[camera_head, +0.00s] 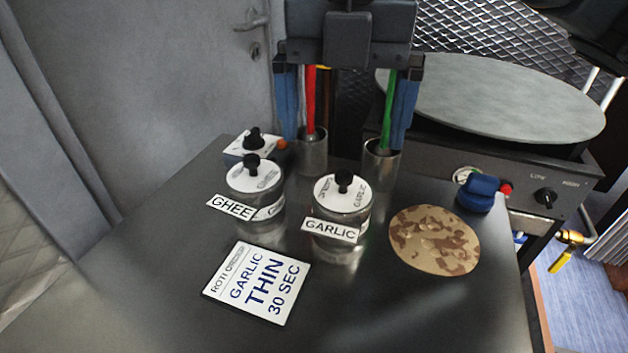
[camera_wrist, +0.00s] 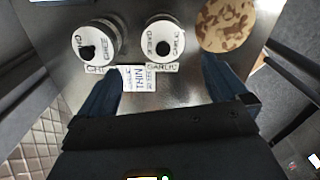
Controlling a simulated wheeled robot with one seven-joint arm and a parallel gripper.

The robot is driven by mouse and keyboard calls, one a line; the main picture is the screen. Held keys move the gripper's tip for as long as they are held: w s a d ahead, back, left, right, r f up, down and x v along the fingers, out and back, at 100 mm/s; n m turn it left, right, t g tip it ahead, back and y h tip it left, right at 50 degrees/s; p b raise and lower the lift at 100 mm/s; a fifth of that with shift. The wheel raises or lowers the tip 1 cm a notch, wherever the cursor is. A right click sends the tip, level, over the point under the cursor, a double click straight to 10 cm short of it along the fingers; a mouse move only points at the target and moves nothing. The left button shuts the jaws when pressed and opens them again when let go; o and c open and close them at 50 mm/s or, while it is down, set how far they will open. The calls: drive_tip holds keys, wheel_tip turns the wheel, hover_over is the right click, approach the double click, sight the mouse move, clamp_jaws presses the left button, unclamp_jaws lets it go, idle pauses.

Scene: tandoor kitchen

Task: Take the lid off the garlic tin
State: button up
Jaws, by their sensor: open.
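The garlic tin (camera_head: 352,224) is a shiny metal tin with a white GARLIC label on its front. Its white lid (camera_head: 329,194) with a black knob (camera_head: 343,179) sits on top. The lid also shows in the wrist view (camera_wrist: 171,32). My gripper (camera_head: 345,140) is open, its two blue fingers wide apart and nothing between them. It appears above the garlic tin in the head view, apart from the lid. In the wrist view its fingers (camera_wrist: 160,80) show below the tin.
The lidded ghee tin (camera_head: 270,212) stands close left of the garlic tin. A card (camera_head: 258,283) lies in front, a brown-spotted flatbread (camera_head: 434,240) to the right. Metal cups (camera_head: 313,152) (camera_head: 381,165) with coloured-handled tools stand behind. A round griddle (camera_head: 490,95) is at back right.

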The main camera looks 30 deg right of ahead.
sight(345, 172)
drive_tip(key=f, duration=0.2)
drive_tip(key=f+b, duration=0.1)
drive_tip(key=f, duration=0.4)
drive_tip(key=shift+d+f, duration=0.25)
drive_tip(key=shift+d, duration=0.05)
drive_tip(key=c, duration=1)
